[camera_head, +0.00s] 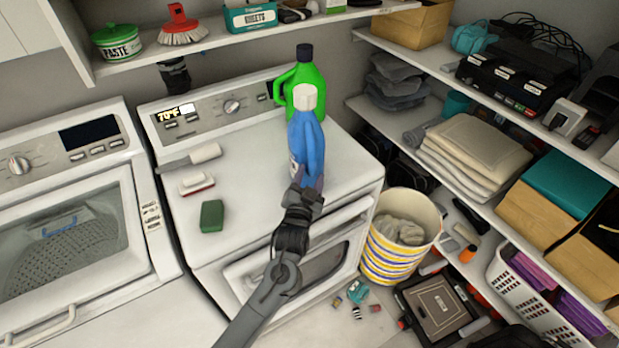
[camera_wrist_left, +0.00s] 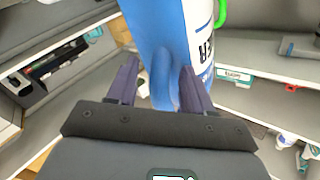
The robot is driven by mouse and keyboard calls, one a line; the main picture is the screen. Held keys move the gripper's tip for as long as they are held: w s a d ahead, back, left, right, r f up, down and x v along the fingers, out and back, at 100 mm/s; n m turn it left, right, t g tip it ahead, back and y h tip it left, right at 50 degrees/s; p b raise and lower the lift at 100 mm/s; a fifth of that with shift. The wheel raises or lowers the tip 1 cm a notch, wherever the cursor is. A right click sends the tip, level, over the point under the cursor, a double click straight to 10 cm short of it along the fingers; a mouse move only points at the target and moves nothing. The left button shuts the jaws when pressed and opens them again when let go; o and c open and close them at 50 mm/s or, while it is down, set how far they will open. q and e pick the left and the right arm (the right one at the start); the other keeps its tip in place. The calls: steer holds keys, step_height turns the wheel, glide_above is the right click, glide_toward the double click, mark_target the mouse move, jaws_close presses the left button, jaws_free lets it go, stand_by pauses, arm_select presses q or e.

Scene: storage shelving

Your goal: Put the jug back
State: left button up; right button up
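A blue jug (camera_head: 303,145) with a white cap stands upright on the white dryer top (camera_head: 255,170), near its right side. A green jug (camera_head: 301,75) with a dark cap stands just behind it. My left gripper (camera_head: 304,188) is at the near side of the blue jug, low down. In the left wrist view my gripper's fingers (camera_wrist_left: 160,85) are apart, one on each side of the blue jug's handle (camera_wrist_left: 163,82). They do not look closed on it. The jug's label is partly visible. My right gripper is not in view.
A green sponge (camera_head: 212,216), a red-and-white brush (camera_head: 196,183) and a white-headed tool (camera_head: 203,153) lie on the dryer left of the jug. A shelf (camera_head: 215,45) runs above. Loaded side shelves (camera_head: 480,192) and a striped basket (camera_head: 401,235) stand to the right.

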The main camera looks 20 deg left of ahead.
arm_select(q)
steer(key=shift+r, duration=0.1)
steer(key=s+d+b, duration=0.1)
steer(key=s+d, duration=0.1)
steer(key=s, duration=1)
steer(key=s+f+g+h, duration=0.4)
steer(key=s+f+g, duration=0.4)
steer(key=s+f, duration=0.4)
steer(key=s+a+f+g, duration=0.2)
steer(key=s+g, duration=0.1)
steer(key=s, duration=0.5)
steer(key=s+a+f+n+g+y, duration=0.1)
steer(key=s+g, duration=0.2)
steer(key=s, duration=0.5)
steer(key=shift+s+a+f+n+g, duration=0.3)
steer(key=shift+s+a+f, duration=0.05)
steer(key=shift+s+f, duration=0.05)
step_height(320, 180, up, 14)
steer(key=p, duration=1.3)
steer(key=shift+f, duration=0.2)
